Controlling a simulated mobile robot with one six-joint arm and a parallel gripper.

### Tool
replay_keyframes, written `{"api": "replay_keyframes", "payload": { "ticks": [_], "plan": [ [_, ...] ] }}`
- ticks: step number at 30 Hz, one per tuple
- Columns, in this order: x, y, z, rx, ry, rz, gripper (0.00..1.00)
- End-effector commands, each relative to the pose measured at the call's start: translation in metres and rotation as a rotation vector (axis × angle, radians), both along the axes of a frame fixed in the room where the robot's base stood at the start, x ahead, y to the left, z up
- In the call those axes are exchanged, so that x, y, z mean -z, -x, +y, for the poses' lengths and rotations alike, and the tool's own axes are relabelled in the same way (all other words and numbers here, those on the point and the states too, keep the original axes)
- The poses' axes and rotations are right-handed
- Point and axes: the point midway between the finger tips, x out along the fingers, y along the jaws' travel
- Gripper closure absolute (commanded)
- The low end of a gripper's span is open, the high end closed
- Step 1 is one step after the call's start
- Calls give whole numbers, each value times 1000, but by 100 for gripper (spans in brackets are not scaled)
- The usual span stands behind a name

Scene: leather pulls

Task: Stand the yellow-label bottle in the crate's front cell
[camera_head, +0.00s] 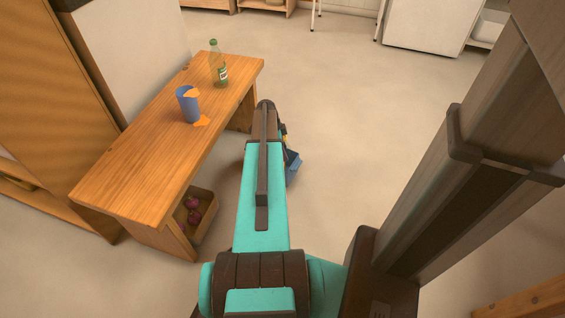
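A green-capped bottle (218,68) stands upright near the far end of the wooden table. Its label looks green and pale; I see no bottle with a clearly yellow label. I make out no crate with cells. My teal and dark arm reaches forward over the floor, right of the table. My gripper does not show; the arm seems to hide it. A small blue thing (292,167) shows at the arm's right side, with a small yellow-orange bit above it; I cannot tell what either is.
A blue cup (187,104) with orange patches stands on the wooden table (140,172), beside an orange patch (202,121). A box (206,221) with dark red round things sits under the table. Floor beyond and right of my arm is clear. A white cabinet (425,27) stands at the back.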

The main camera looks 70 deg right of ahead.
Motion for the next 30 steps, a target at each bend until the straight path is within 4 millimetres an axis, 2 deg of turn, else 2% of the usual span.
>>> {"api": "replay_keyframes", "payload": {
  "ticks": [3,16,25,30],
  "plan": [
    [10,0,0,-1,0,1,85],
    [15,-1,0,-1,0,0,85],
    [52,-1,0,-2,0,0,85],
    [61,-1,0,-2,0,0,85]
  ]
}}
